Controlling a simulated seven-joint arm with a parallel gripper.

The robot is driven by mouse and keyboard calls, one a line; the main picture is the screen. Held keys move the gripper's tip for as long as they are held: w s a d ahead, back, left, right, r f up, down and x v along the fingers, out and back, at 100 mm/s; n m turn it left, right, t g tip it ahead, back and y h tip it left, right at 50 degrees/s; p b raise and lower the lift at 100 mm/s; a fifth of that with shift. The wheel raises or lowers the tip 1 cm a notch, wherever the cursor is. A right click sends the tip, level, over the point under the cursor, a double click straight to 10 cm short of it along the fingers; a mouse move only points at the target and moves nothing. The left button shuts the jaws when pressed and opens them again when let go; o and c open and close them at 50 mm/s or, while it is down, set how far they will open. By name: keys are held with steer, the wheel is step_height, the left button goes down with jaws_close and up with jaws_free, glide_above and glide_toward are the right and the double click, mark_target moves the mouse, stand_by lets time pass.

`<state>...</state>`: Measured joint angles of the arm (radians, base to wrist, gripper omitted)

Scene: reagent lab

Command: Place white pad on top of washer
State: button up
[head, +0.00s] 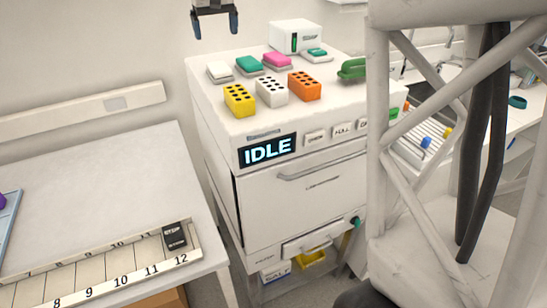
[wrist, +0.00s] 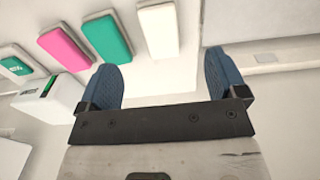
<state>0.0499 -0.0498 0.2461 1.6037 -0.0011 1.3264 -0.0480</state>
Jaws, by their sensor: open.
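The white pad (head: 220,72) lies on the top of the washer (head: 310,195), at its back left corner beside a teal pad. In the wrist view the white pad (wrist: 158,27) lies beyond the fingertips, roughly in line with the gap between them. My gripper (head: 215,22) hangs above the back left of the washer, its blue fingers apart and empty. In the wrist view my gripper (wrist: 161,65) shows nothing between its fingers. The washer's display reads IDLE.
On the washer top also lie a teal pad (head: 249,65), a pink pad (head: 277,60), yellow (head: 239,99), white (head: 272,89) and orange (head: 304,86) holed blocks, a white box (head: 296,37) and a green item (head: 353,69). A table (head: 100,200) stands left.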

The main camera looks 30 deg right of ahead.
steer(key=shift+t, duration=0.4)
steer(key=s, duration=0.4)
steer(key=s+a+f, duration=0.1)
steer(key=s, duration=0.3)
steer(key=s+f, duration=0.1)
steer(key=s, duration=0.3)
steer(key=shift+s+a, duration=0.15)
steer(key=shift+s, duration=0.2)
steer(key=shift+t, duration=0.3)
steer(key=s+f, duration=0.1)
steer(key=s, duration=0.2)
steer(key=s+f, duration=0.1)
steer(key=s, duration=0.3)
steer(key=s+a+f, duration=0.1)
steer(key=s, duration=0.2)
steer(key=shift+s+f, duration=0.35)
steer(key=s+f, duration=0.5)
steer(key=s, duration=0.4)
steer(key=s+f+t, duration=0.1)
steer(key=s+f, duration=0.5)
steer(key=s, duration=0.4)
steer(key=shift+a+f, duration=0.3)
steer(key=shift+a, duration=0.15)
